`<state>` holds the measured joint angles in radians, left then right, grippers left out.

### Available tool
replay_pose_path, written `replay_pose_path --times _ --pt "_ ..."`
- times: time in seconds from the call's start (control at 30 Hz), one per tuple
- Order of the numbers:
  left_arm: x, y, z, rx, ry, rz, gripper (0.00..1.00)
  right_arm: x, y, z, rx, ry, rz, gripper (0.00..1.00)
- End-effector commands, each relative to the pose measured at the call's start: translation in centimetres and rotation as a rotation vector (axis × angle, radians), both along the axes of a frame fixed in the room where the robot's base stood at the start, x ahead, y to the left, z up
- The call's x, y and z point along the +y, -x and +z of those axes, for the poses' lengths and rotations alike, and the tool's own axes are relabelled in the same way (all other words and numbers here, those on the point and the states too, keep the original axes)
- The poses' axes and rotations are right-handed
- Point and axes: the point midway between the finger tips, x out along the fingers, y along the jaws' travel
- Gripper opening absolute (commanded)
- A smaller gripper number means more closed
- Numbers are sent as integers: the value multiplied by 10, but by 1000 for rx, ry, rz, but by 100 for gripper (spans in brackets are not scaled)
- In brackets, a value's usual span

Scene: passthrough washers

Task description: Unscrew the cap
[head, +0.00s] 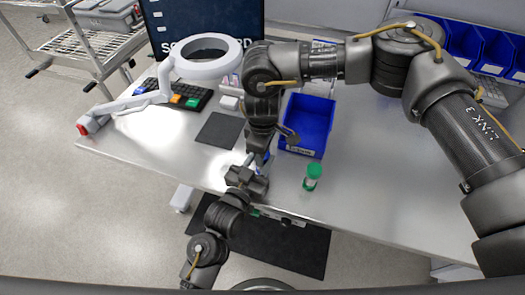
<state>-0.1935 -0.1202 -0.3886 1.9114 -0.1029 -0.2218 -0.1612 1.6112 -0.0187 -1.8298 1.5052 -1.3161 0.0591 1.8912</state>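A small bottle (311,179) with a green cap (314,169) stands upright near the table's front edge, right of my grippers. Neither gripper touches it. My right gripper (264,155) reaches down from above at the table's front edge. My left gripper (252,168) comes up from below and meets it there. A small blue patch (263,159) shows between the two grippers. The overlapping grippers hide most of it, and I cannot tell what it is or whether it is held. The fingers are too small and covered to read.
A blue bin (309,122) stands just behind the bottle. A white ring-lamp magnifier (207,66), a keyboard (185,96), a dark pad (219,130) and a monitor (208,18) are at the left. Blue bins (466,42) line the back right. The table's right part is clear.

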Motion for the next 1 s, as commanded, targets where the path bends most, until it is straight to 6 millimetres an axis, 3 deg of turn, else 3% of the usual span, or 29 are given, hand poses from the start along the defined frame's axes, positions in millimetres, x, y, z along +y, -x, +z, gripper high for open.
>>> replay_pose_path --times 0.47,0.5,0.63,1.0 --pt "0 0 -1 2 -1 -1 0 0 0 0 -1 -2 0 10" --pt "0 0 -1 2 -1 -1 0 0 0 0 -1 -2 0 40" --pt "0 0 -1 2 -1 -1 0 0 0 0 0 -1 0 57" --pt "0 0 -1 1 0 -1 0 0 0 3 0 -1 0 59"
